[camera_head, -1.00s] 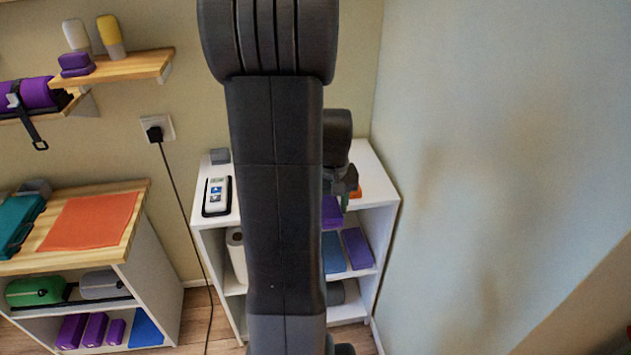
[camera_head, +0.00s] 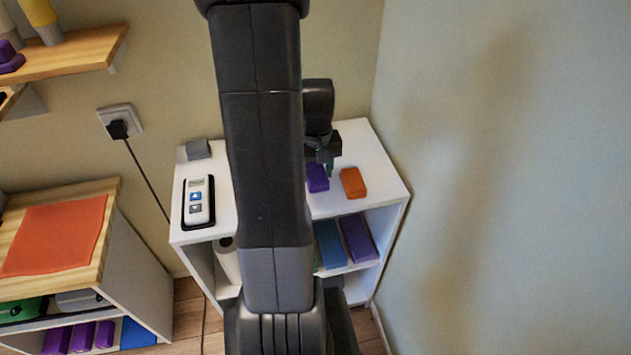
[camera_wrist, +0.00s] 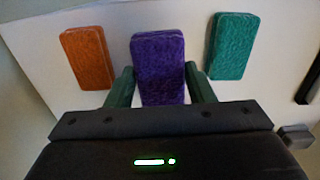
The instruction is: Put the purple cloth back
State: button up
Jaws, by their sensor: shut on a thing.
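The purple cloth (camera_wrist: 158,65) is a folded pad between my gripper's green fingers (camera_wrist: 160,88) in the wrist view. My gripper (camera_head: 322,168) is shut on it above the white cabinet top (camera_head: 348,140). The purple cloth (camera_head: 317,178) also shows in the head view, left of the orange cloth (camera_head: 353,183). In the wrist view the orange cloth (camera_wrist: 87,58) lies to its left and a teal cloth (camera_wrist: 232,46) to its right, both apart from it. My arm hides the teal cloth in the head view. I cannot tell whether the purple cloth touches the top.
A white handheld device (camera_head: 197,200) and a grey block (camera_head: 198,149) are on the cabinet top at left. Blue (camera_head: 330,243) and purple (camera_head: 357,238) blocks are on the shelf below. A wall (camera_head: 500,180) stands close at right.

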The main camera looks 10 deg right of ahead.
aim_at(316, 173)
jog(key=shift+f, duration=2.45)
jog(key=shift+f, duration=0.15)
jog(key=o, duration=1)
jog(key=shift+o, duration=0.2)
notch_tip(316, 173, up, 12)
jog(key=shift+r, duration=0.2)
jog(key=shift+s, duration=0.1)
